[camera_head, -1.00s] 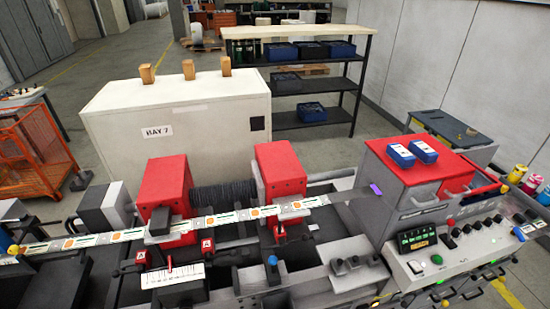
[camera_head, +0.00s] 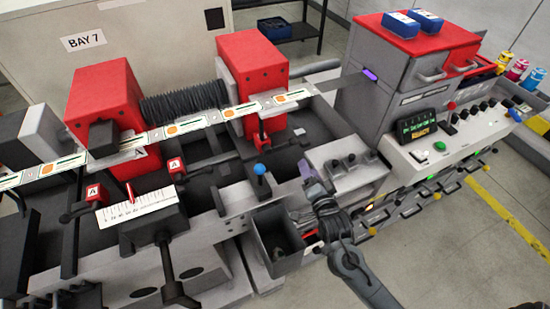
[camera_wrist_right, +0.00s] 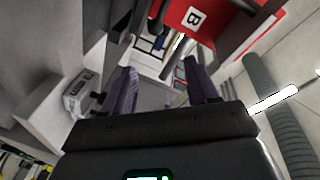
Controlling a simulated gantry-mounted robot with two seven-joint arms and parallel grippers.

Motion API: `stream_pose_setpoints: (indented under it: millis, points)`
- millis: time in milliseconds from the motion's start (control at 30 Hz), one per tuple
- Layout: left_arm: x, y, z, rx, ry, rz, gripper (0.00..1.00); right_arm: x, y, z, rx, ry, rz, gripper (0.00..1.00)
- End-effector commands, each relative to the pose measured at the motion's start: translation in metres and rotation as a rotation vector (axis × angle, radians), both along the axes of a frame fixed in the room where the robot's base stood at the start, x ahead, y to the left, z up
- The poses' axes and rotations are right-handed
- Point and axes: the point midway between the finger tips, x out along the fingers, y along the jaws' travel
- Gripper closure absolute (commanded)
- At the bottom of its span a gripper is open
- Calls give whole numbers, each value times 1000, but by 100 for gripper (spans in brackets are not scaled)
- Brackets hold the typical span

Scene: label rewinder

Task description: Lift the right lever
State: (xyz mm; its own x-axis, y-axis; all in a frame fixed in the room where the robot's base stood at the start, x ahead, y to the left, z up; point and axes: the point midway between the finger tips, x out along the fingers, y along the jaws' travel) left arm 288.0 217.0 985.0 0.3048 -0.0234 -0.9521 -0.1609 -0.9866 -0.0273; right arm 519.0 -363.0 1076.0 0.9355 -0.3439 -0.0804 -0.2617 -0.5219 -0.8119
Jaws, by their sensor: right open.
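My right gripper (camera_head: 308,178) is at the front of the machine, right of a blue-knobbed lever (camera_head: 260,170). Its two fingers are apart and empty in the right wrist view (camera_wrist_right: 160,90). Two short levers with red blocks marked A, one at left (camera_head: 92,192) and one farther right (camera_head: 176,165), stand below the label strip. Another small red-and-dark lever (camera_head: 262,134) is under the right red housing (camera_head: 254,70). I cannot tell which of these the task calls the right lever. A red panel marked B (camera_wrist_right: 194,17) shows in the right wrist view. My left gripper is not in view.
A printed label strip (camera_head: 183,127) runs across the machine. A grey open bin (camera_head: 281,262) hangs below my right gripper. A control panel (camera_head: 436,150) with buttons and knobs is at right. A white scale plate (camera_head: 137,206) stands at front left. Open floor lies at lower right.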

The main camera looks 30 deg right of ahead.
Motion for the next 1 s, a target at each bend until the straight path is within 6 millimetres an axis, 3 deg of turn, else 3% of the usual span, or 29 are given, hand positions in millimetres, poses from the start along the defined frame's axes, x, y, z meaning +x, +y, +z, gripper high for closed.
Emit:
stream_pose_setpoints:
  millis: [33, 300, 567, 1000]
  points:
    - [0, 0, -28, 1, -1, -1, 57, 7, -4, -22, -2, -13, -10, 41]
    - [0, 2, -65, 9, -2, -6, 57, 27, -9, -29, -7, -73, -16, 41]
    - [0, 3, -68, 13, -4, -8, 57, 43, -13, -24, -10, -87, -14, 41]
    - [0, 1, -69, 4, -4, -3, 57, 106, -37, -24, -9, -86, -14, 41]
